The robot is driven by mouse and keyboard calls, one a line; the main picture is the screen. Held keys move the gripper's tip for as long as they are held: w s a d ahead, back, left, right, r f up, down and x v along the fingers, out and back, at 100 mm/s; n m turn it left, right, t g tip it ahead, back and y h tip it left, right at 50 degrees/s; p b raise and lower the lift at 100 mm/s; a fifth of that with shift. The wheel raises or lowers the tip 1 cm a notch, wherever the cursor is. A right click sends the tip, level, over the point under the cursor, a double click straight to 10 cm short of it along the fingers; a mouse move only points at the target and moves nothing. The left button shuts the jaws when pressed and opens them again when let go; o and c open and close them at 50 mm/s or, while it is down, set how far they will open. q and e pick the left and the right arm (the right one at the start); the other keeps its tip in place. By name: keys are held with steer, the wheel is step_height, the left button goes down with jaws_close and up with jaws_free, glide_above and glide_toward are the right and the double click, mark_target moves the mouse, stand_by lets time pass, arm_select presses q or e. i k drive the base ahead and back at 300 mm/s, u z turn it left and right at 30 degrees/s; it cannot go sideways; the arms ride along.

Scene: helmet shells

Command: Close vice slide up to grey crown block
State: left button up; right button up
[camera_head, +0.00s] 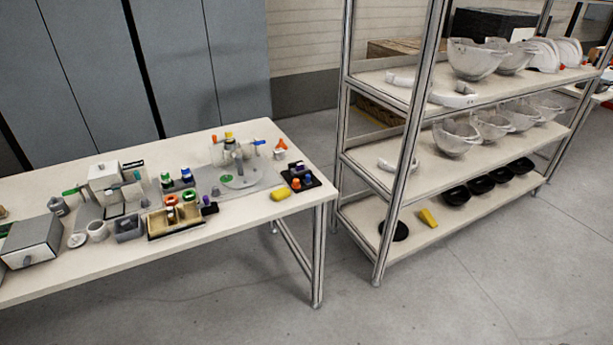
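Neither of my grippers shows in this view. On the table, a pale fixture with a round base (242,177) stands near the right end, with a yellow-orange part, an orange part and a blue handle (259,142) around its top. A grey upright piece is at its middle. I cannot tell which part is the vice slide or the grey crown block, or whether they touch; the parts are too small.
A metal shelf rack (360,168) with helmet shells stands right. The floor (420,300) in front is clear.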

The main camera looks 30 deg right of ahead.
mark_target(305, 176)
steer(key=k, duration=0.5)
steer(key=z, duration=1.55)
steer(key=i, duration=1.1)
steer(key=u, duration=1.05)
